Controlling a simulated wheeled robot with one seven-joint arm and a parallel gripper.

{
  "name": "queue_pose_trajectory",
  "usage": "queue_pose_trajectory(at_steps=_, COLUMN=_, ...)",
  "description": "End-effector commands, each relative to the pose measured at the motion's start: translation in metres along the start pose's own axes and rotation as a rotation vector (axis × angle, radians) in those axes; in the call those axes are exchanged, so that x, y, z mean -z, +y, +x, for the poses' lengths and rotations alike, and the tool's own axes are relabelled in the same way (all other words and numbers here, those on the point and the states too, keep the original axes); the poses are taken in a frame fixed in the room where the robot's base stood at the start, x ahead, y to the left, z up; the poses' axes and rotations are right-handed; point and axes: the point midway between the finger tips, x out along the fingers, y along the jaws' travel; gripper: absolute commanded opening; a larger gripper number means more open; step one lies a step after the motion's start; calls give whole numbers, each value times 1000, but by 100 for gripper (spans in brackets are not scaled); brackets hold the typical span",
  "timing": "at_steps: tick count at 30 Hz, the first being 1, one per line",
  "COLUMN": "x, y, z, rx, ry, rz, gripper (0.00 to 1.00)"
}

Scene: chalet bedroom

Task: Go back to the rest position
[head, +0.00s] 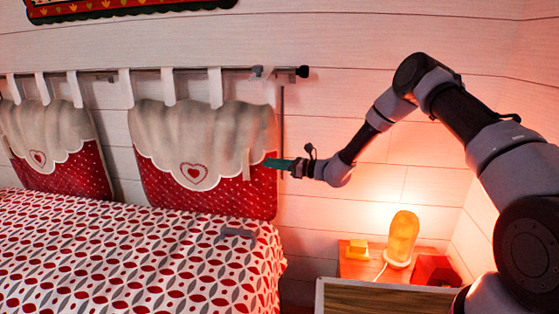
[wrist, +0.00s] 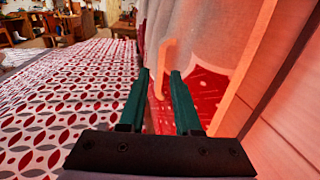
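My gripper (head: 278,164) is at the end of my outstretched arm, in front of the right edge of the right hanging cushion (head: 215,195) in the head view. In the wrist view my gripper (wrist: 161,85) shows two green fingers standing apart with nothing held between them. The cushion's pale cloth (wrist: 203,40) and red patterned part (wrist: 203,88) lie close beyond the fingers. I cannot tell whether the fingertips touch the cloth.
The bed (head: 130,255) with a red and grey patterned cover fills the left. A small grey object (head: 236,232) lies on it. A lit lamp (head: 402,238), a yellow object (head: 357,247) and a red object (head: 434,269) stand at the lower right, near a wooden surface (head: 385,299).

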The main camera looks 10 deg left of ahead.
Motion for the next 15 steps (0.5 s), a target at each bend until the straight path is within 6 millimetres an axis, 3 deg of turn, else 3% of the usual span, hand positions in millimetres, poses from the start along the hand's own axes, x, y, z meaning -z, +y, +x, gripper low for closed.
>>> queue_pose_trajectory(at_steps=5, x=-50, y=9, z=-14, rx=-85, ry=44, rz=-131, gripper=32)
queue_pose_trajectory(at_steps=8, x=-91, y=21, z=-32, rx=-163, ry=101, rz=-258, gripper=32)
queue_pose_trajectory(at_steps=15, x=-172, y=57, z=-94, rx=-328, ry=276, rz=-565, gripper=32)
